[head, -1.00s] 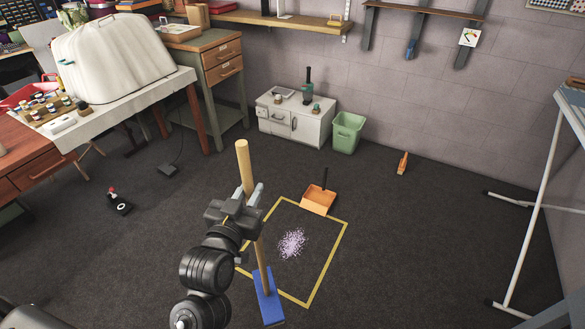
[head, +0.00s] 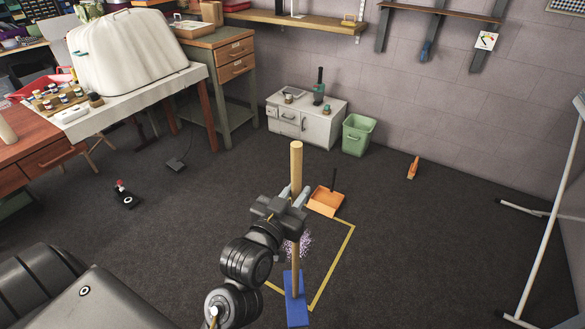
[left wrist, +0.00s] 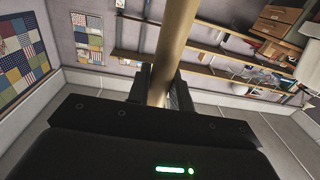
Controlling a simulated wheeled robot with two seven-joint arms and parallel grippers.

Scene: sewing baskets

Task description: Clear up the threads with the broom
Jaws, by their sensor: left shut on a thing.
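My left gripper (head: 291,198) is shut on the wooden handle of the broom (head: 296,160). The handle stands nearly upright, and its blue head (head: 296,298) is low, at the near side of the yellow floor outline. The handle (left wrist: 178,40) also runs between the fingers in the left wrist view. The pale purple threads (head: 305,243) lie in a pile inside the outline, partly hidden behind the handle and gripper. An orange dustpan (head: 326,202) with a dark upright handle lies at the outline's far corner. My right gripper is not in view.
The yellow outline (head: 335,265) marks the floor. A green bin (head: 358,136) stands beside a white cabinet (head: 307,120) at the wall. An orange object (head: 413,168) stands on the floor to the right. A white-legged stand (head: 548,235) is at far right. Dark floor between is clear.

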